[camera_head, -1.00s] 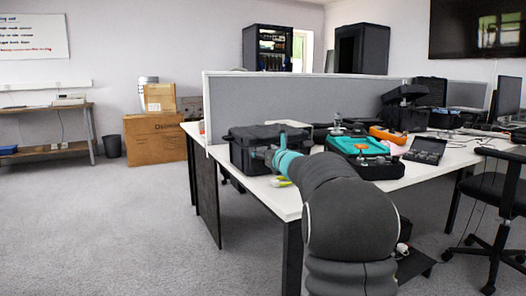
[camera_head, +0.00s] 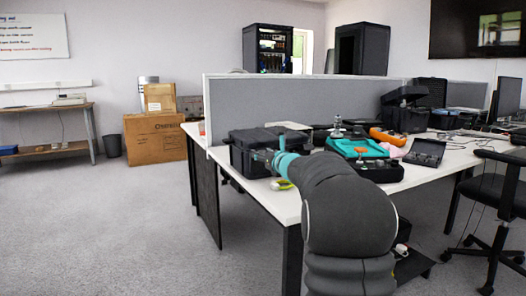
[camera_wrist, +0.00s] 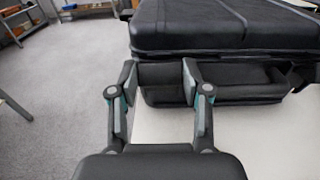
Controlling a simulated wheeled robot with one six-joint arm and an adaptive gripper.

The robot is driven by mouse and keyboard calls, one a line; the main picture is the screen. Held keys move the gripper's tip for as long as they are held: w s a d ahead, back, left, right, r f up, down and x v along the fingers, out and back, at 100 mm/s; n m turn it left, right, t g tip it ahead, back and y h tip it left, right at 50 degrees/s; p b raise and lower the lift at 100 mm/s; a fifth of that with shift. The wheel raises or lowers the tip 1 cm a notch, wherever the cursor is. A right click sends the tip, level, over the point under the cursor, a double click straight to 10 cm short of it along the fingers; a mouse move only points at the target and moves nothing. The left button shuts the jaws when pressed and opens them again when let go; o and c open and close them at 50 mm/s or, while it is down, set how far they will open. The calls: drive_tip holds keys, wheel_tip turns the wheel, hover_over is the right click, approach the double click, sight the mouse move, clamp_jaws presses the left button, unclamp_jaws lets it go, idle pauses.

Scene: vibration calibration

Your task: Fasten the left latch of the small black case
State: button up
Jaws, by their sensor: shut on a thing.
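The black case (camera_head: 245,158) stands closed on the near left corner of the white table. It also fills the upper right of the wrist view (camera_wrist: 228,28), lid down over the lower body. My gripper (camera_wrist: 160,73) is at the case's front left edge, with a finger on each side of a dark flap-like piece, seemingly the left latch (camera_wrist: 161,74). The fingers are shut on this piece. Whether the latch is engaged cannot be told. In the head view my gripper (camera_head: 263,155) is small at the case's front, and my arm covers part of the table.
A teal-topped case (camera_head: 352,148) and an open small black case (camera_head: 427,152) lie farther right on the table (camera_head: 285,208). A yellow-green item (camera_head: 281,185) lies near the front edge. A grey divider (camera_head: 290,103) stands behind. Open floor is left of the table.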

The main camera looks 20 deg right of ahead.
drive_tip(key=r+g+p, duration=0.1)
drive_tip(key=p, duration=0.2)
drive_tip(key=shift+w, duration=0.1)
drive_tip(key=shift+w+g+p, duration=0.15)
drive_tip(key=shift+g+p, duration=0.45)
drive_tip(key=shift+p, duration=0.2)
drive_tip(key=shift+w+d+r+g, duration=0.1)
drive_tip(key=shift+w+r+g, duration=0.05)
drive_tip(key=shift+g, duration=0.5)
drive_tip(key=shift+w+r+g, duration=0.1)
drive_tip(key=shift+w+g, duration=0.05)
drive_tip(key=shift+g, duration=0.5)
drive_tip(key=shift+w+g, duration=0.1)
drive_tip(key=shift+g, duration=0.4)
drive_tip(key=o, duration=1.2)
drive_tip(key=shift+c, duration=0.2)
drive_tip(key=shift+r, duration=0.1)
drive_tip(key=v, duration=1.2)
